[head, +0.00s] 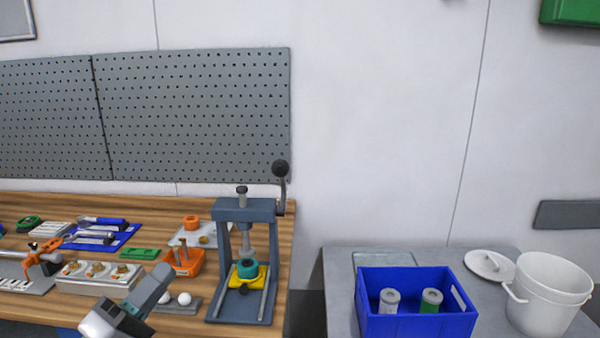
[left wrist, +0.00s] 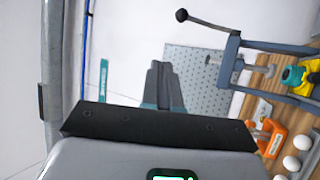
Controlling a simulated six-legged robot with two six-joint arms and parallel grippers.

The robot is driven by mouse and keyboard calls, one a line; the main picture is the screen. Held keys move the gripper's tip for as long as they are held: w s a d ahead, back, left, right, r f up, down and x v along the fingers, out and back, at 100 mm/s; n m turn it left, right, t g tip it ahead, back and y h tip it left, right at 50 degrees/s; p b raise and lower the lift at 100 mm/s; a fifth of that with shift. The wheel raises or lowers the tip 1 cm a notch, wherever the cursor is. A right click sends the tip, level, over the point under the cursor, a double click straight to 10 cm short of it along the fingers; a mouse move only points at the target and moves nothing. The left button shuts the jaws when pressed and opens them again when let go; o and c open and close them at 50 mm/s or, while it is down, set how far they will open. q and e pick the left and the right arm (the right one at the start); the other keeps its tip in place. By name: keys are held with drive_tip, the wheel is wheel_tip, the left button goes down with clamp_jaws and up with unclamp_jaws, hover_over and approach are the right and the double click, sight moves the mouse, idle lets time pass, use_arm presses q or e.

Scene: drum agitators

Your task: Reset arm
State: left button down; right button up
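My left gripper (head: 152,285) is at the lower left of the head view, over the front of the wooden workbench. In the left wrist view its two grey fingers (left wrist: 163,88) lie close together, shut, with nothing seen between them. A grey arbor press (head: 246,208) stands on the bench to the right of the gripper, apart from it. A teal ring (head: 247,268) sits on a yellow piece at the press base. My right gripper is in neither view.
White balls (head: 184,299), an orange holder (head: 184,264) and a tray of parts (head: 98,277) lie near the left gripper. On the grey table at right stand a blue crate (head: 416,326) with two cylinders and a white bucket (head: 548,300). A gap separates bench and table.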

use_arm(q)
drive_tip(key=w+d+f+n+g+y, duration=0.2)
drive_tip(key=d+f, duration=0.1)
drive_tip(key=f, duration=0.6)
drive_tip(key=w+d+f+n+g+y, duration=0.1)
drive_tip(key=w+d+f+n, duration=0.15)
drive_tip(key=f, duration=0.75)
drive_tip(key=s+d+f+g+y, duration=0.2)
drive_tip(key=f+g, duration=0.1)
drive_tip(key=f, duration=0.6)
drive_tip(key=s+d+f+g+y, duration=0.1)
drive_tip(key=s+f+g, duration=0.15)
drive_tip(key=f, duration=0.65)
drive_tip(key=s+f+m+g+y, duration=0.1)
drive_tip(key=s+f+m+g, duration=0.4)
drive_tip(key=s, duration=0.5)
drive_tip(key=s+f+m+g+y, duration=0.1)
drive_tip(key=s+f+m+g, duration=0.4)
drive_tip(key=s+f, duration=0.4)
drive_tip(key=shift+s+d+f+m+g, duration=0.35)
drive_tip(key=shift+s+d+m, duration=0.1)
drive_tip(key=shift+s+m, duration=0.25)
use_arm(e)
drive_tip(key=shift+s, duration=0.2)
